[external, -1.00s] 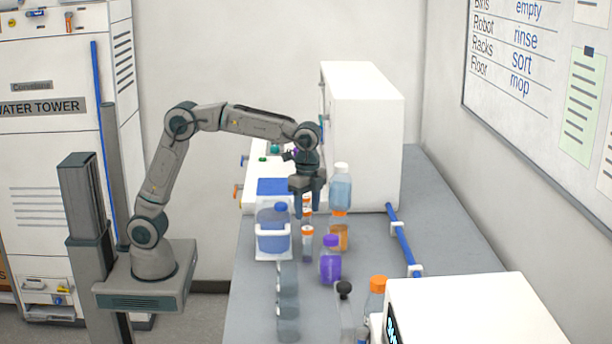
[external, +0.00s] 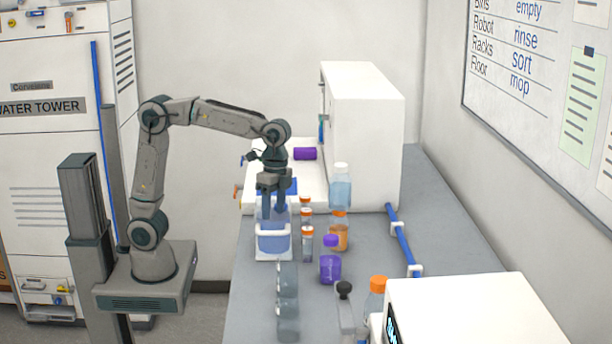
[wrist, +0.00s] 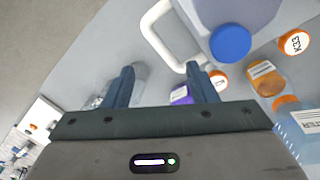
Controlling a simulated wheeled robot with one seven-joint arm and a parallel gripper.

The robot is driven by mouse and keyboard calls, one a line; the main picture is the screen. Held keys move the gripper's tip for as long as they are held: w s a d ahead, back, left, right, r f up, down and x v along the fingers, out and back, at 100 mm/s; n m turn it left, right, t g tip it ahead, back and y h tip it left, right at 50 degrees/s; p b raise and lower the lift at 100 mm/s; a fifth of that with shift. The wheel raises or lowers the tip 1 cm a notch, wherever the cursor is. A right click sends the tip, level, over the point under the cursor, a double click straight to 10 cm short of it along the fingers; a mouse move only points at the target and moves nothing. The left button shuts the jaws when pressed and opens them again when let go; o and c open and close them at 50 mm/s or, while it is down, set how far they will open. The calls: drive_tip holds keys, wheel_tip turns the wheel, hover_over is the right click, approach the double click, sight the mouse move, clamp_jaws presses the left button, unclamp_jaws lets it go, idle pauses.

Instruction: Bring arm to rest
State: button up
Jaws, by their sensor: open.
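The blue-capped bottle (wrist: 231,42) and the carrier's white handle (wrist: 157,33) lie just beyond the fingers. In the external view my gripper hides the bottle's cap.
Small orange-capped vials (external: 307,245), an amber bottle (external: 340,235), a clear white-capped bottle (external: 341,190) and a purple bottle (external: 330,268) stand right of the carrier. Clear glassware (external: 288,310) is in front. A white cabinet (external: 370,140) stands behind.

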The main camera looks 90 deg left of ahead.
drive_tip(key=s+f+n, duration=0.1)
drive_tip(key=s+n, duration=0.2)
drive_tip(key=s, duration=0.6)
drive_tip(key=s+a+f+n+t, duration=0.1)
drive_tip(key=s+a+f, duration=0.2)
drive_tip(key=a, duration=0.3)
drive_tip(key=s+a+f+n+t+y, duration=0.1)
drive_tip(key=s+a+f+n+t, duration=0.1)
drive_tip(key=s+a+f, duration=0.2)
drive_tip(key=shift+s+a+p, duration=0.35)
drive_tip(key=shift+a+p, duration=0.05)
drive_tip(key=shift+a, duration=0.5)
